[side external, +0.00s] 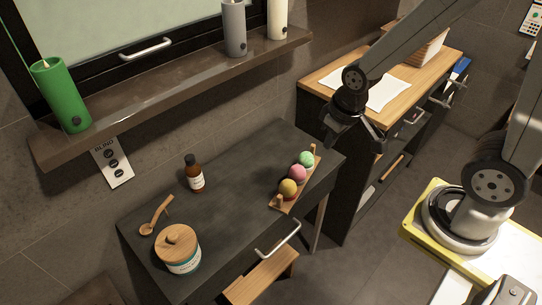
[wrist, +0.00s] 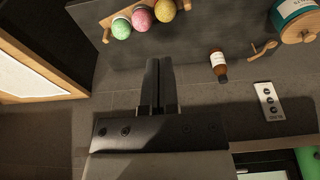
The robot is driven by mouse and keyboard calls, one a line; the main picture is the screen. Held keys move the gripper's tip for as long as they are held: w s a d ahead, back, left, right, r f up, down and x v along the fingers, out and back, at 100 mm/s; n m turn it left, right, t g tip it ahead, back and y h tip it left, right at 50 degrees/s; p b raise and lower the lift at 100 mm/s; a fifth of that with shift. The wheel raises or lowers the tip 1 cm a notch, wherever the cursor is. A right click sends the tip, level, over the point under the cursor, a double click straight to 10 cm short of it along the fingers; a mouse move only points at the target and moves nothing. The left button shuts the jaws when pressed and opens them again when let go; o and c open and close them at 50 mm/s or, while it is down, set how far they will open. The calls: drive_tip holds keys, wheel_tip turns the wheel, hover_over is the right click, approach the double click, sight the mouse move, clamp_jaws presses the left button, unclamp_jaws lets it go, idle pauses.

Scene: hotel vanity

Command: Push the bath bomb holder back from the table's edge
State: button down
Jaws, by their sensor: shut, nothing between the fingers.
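The bath bomb holder (side external: 279,205) is a narrow wooden rack with a green, a pink and a yellow ball in a row. It stands along the right edge of the dark table (side external: 240,225), very close to that edge. In the wrist view the holder (wrist: 106,36) is at the top left, beyond my fingertips. My gripper (side external: 331,136) is near the table's back right corner, on the far side of the holder from the side camera. In the wrist view my gripper (wrist: 159,62) is shut and empty, with a visible gap between it and the holder.
A brown bottle (side external: 194,174), a wooden scoop (side external: 157,216) and a lidded jar (side external: 178,252) stand on the table's left part. The table's middle is clear. A wood-topped cabinet (side external: 325,77) is at the back right; a shelf (side external: 190,81) with candles runs along the wall.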

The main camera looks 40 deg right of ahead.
drive_tip(key=shift+s, duration=0.3)
drive_tip(key=shift+c, duration=2.4)
unclamp_jaws()
drive_tip(key=shift+w, duration=0.1)
drive_tip(key=shift+w+a+f+m, duration=0.2)
drive_tip(key=shift+w+f+m, duration=0.25)
drive_tip(key=shift+w+m, duration=0.1)
drive_tip(key=m+g, duration=0.2)
drive_tip(key=m, duration=1.1)
hover_over(280, 196)
wheel_tip(280, 196, down, 16)
drive_tip(key=shift+f, duration=0.25)
drive_tip(key=shift+f+m, duration=0.25)
drive_tip(key=shift+f, duration=0.15)
